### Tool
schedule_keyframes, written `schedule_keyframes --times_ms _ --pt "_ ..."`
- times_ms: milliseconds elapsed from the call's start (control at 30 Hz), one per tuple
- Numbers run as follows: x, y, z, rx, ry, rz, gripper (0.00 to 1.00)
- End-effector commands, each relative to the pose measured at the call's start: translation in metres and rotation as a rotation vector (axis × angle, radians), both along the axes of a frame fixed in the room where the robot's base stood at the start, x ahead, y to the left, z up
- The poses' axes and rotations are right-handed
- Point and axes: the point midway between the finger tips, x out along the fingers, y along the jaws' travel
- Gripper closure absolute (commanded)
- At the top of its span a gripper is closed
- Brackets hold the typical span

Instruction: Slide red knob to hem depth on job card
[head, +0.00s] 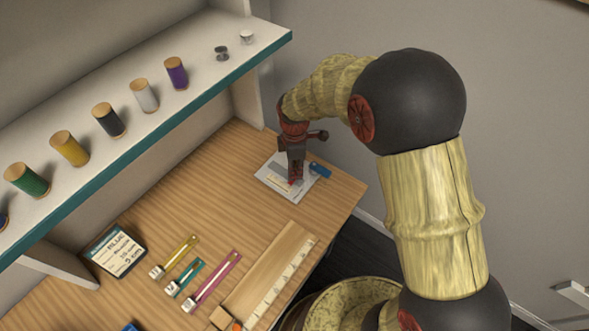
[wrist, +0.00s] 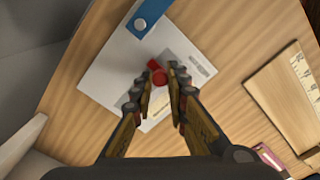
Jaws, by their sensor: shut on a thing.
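My gripper (head: 296,179) points down over a pale grey plate (head: 268,180) at the far right of the table. In the wrist view my gripper (wrist: 162,82) is shut on a red knob (wrist: 158,68), which sits on the plate (wrist: 104,72). A cream scale strip shows partly behind the fingers; its marks are too small to read.
Yellow (head: 181,250), teal (head: 189,273) and magenta (head: 219,272) gauges lie mid-table. A wooden board with a ruler edge (head: 283,276) lies near the front edge. A shelf (head: 200,62) with several thread spools overhangs the back. Bare wood surrounds the plate's left side.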

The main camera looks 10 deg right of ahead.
Motion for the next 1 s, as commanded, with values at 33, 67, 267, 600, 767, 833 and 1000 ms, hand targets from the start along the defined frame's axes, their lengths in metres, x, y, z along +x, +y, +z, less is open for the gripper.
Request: schedule_keyframes --times_ms 33,67,267,600,767,833,1000 --pt "0.001 0.001 0.0 0.0 0.0 0.0 1.0" --pt "0.002 0.002 0.0 0.0 0.001 0.0 1.0" --pt "0.017 0.017 0.002 0.0 0.0 0.002 1.0" --pt "0.028 0.029 0.0 0.0 0.0 0.0 1.0" --pt "0.028 0.029 0.0 0.0 -0.001 0.0 0.81" --pt "0.028 0.029 0.0 0.0 -0.001 0.0 0.77" --pt "0.028 0.029 0.0 0.0 0.0 0.0 0.67"
